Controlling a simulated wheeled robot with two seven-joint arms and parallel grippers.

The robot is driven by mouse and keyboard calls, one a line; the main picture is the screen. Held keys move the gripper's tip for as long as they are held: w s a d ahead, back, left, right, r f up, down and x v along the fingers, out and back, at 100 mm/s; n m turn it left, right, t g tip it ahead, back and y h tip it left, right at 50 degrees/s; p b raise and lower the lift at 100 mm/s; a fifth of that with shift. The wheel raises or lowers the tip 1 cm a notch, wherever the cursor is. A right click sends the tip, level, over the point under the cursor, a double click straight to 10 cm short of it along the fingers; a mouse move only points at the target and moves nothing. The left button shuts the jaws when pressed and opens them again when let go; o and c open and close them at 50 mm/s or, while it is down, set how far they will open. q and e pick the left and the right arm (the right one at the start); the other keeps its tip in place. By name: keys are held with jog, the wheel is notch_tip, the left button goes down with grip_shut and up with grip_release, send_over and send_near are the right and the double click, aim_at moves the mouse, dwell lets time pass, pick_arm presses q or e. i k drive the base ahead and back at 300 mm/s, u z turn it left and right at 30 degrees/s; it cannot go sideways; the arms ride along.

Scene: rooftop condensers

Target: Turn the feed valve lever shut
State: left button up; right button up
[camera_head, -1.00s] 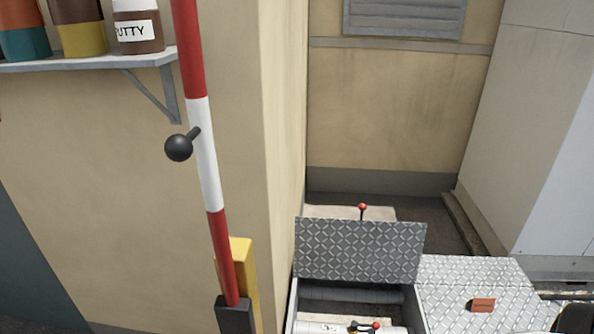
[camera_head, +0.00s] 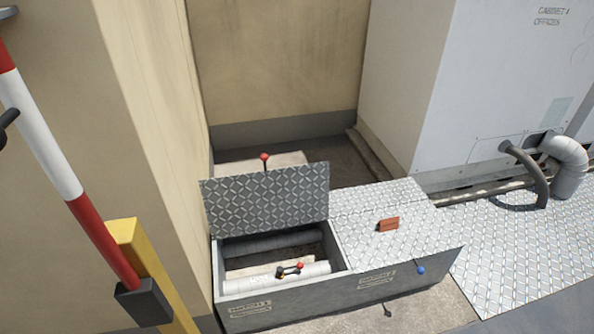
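A small valve lever (camera_head: 289,270) with a red knob and a dark body with a yellowish part sits on a pale pipe (camera_head: 250,284) inside the left, open hatch of a grey metal box (camera_head: 300,305). The lever appears to lie roughly along the pipe; its exact angle is too small to tell. The open hatch's checker-plate lid (camera_head: 265,198) stands raised at the back, with a red knob (camera_head: 265,157) on a stalk above its top edge. A darker pipe (camera_head: 272,243) runs behind the valve. Neither of my grippers is in view.
The right hatch lid (camera_head: 365,250) is closed, with a red-brown block (camera_head: 388,224) on it and a blue knob (camera_head: 421,270) at its front edge. A red-and-white barrier pole (camera_head: 50,150) and yellow post (camera_head: 150,270) stand at left. A grey cabinet (camera_head: 490,80) stands behind right.

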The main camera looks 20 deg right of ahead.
aim_at(280, 270)
jog(key=u, duration=0.45)
jog(key=k, duration=0.1)
jog(key=z, duration=0.65)
jog(key=i, duration=0.2)
jog(key=z, duration=0.5)
jog(key=k, duration=0.6)
jog(key=z, duration=0.75)
jog(key=i, duration=1.15)
jog(key=u, duration=1.15)
jog(key=i, duration=0.6)
jog(key=u, duration=0.6)
